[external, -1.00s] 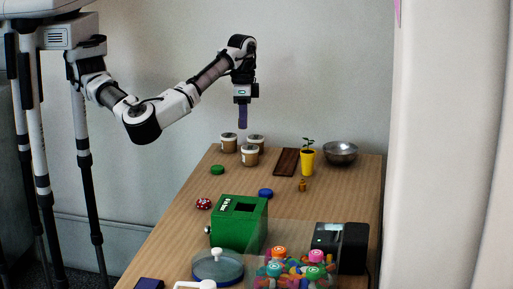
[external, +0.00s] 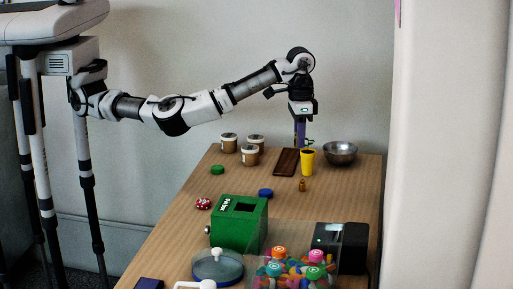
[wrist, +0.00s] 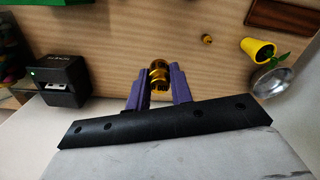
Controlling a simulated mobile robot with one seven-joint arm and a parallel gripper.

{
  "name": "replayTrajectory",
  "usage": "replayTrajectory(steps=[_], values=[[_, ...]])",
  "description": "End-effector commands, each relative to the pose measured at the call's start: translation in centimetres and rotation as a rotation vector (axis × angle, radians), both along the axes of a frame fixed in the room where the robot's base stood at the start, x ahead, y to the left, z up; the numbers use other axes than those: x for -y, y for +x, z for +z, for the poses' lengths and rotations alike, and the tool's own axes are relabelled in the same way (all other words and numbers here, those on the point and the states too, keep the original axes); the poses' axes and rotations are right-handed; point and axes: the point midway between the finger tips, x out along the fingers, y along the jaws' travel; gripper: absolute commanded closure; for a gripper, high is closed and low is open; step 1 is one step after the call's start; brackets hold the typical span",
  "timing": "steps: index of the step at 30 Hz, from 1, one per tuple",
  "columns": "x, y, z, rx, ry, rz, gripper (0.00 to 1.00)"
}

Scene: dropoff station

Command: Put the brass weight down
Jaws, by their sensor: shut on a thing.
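My gripper (external: 299,143) hangs pointing down over the far part of the table, by the potted plant. In the wrist view its purple fingers (wrist: 158,88) are shut on a shiny brass weight (wrist: 158,70), which shows between the fingertips. The held weight cannot be made out in the external view. A second, smaller brass-coloured piece (external: 302,185) stands on the table in front of the yellow pot; it also shows in the wrist view (wrist: 207,39).
The yellow pot (external: 308,163) with a plant, a metal bowl (external: 341,152) and a dark brown board (external: 287,162) stand near the gripper. Several lidded jars (external: 229,145) are left. A green box (external: 238,226) and black device (external: 341,247) stand nearer. Bare wood (external: 335,195) lies right of the small piece.

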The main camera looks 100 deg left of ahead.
Motion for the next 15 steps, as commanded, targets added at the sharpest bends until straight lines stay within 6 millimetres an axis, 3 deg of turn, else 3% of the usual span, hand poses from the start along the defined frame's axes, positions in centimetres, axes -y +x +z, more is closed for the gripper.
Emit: replayTrajectory(steps=[1,9,15], values=[[0.0,-0.1,-1.7,-0.004,0.004,0.001,1.00],[0.1,-0.1,-8.5,-0.004,0.000,-0.002,1.00],[0.1,-0.1,-12.7,-0.003,-0.001,-0.002,1.00]])
